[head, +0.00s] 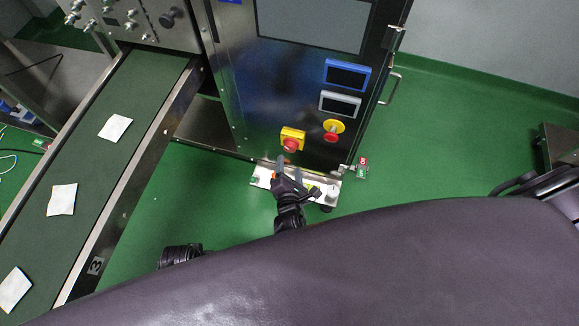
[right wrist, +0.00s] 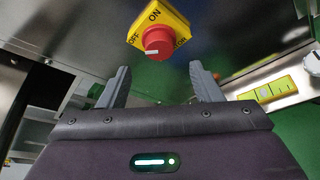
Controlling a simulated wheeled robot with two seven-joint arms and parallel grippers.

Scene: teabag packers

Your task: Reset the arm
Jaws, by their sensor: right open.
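My right gripper (head: 290,170) is open in front of the dark machine cabinet (head: 262,100), below a red rotary knob (head: 291,144) on a square yellow plate. In the right wrist view the knob (right wrist: 158,41) and its plate, marked ON and OFF, show just beyond the two open fingers (right wrist: 160,82). Nothing is between the fingers, and they look apart from the knob. My left gripper is not in view.
A red button (head: 331,136) on a round yellow base sits right of the knob, below blue and grey framed displays (head: 346,77). A green conveyor (head: 92,128) at left carries several white packets (head: 62,199). Green floor (head: 450,120) is clear at right.

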